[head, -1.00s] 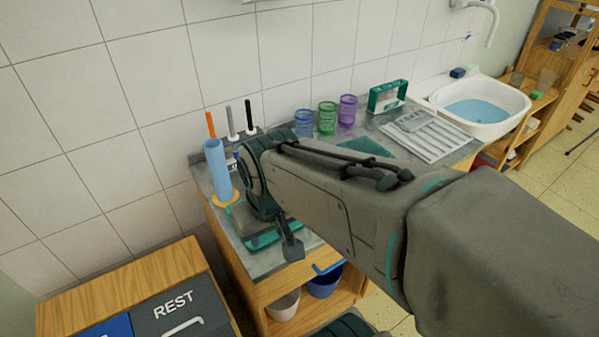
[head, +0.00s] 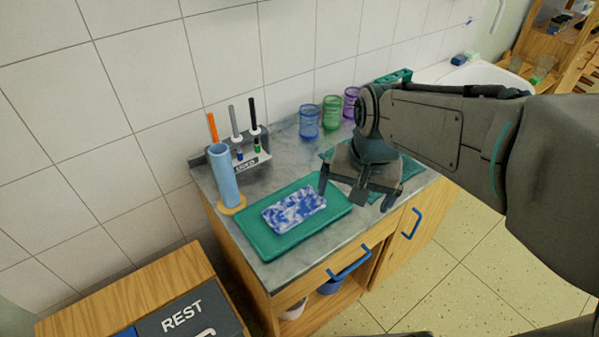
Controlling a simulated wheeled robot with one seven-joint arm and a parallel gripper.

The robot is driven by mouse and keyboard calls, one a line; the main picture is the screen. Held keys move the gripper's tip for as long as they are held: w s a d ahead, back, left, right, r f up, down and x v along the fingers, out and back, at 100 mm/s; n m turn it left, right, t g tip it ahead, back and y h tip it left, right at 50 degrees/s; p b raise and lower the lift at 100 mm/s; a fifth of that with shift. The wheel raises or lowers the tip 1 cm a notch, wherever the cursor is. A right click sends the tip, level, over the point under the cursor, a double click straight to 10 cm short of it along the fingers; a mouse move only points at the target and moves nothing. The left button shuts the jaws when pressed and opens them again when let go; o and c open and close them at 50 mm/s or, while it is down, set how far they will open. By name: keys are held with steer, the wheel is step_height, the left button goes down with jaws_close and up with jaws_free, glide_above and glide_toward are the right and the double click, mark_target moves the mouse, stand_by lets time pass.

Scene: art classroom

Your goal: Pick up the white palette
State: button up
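A white slab blotched with blue (head: 294,209) lies flat on a green tray (head: 262,246) on the grey counter; it is the only palette-like thing I see, but I cannot tell for sure that it is the white palette. My gripper (head: 352,199) is right of the slab, above the counter near the front edge. Its fingers point down and are spread apart, with nothing seen between them. Its left finger shows close to the slab's right end and the tray's edge; I cannot tell the height gap.
A teal mat (head: 411,168) lies partly behind my gripper. A blue cylinder (head: 224,177) and a marker holder (head: 249,157) stand at the left. Blue (head: 309,123), green (head: 332,113) and purple cups stand along the wall. A "REST" bin (head: 190,322) is at lower left.

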steer(key=w+a+f+m+g, duration=0.1)
steer(key=w+a+m, duration=0.3)
steer(key=w+a, duration=0.3)
steer(key=m+g, duration=0.1)
steer(key=m, duration=0.2)
glide_above(294, 210)
step_height(294, 210, down, 3)
steer(key=shift+h, duration=0.3)
steer(key=f, duration=0.7)
steer(key=shift+w+a+f+p, duration=0.15)
steer(key=shift+w+f+p, duration=0.05)
steer(key=shift+f+p, duration=0.2)
steer(key=f, duration=0.5)
steer(key=shift+s+d+f, duration=0.2)
steer(key=shift+f, duration=0.05)
steer(key=c, duration=1.1)
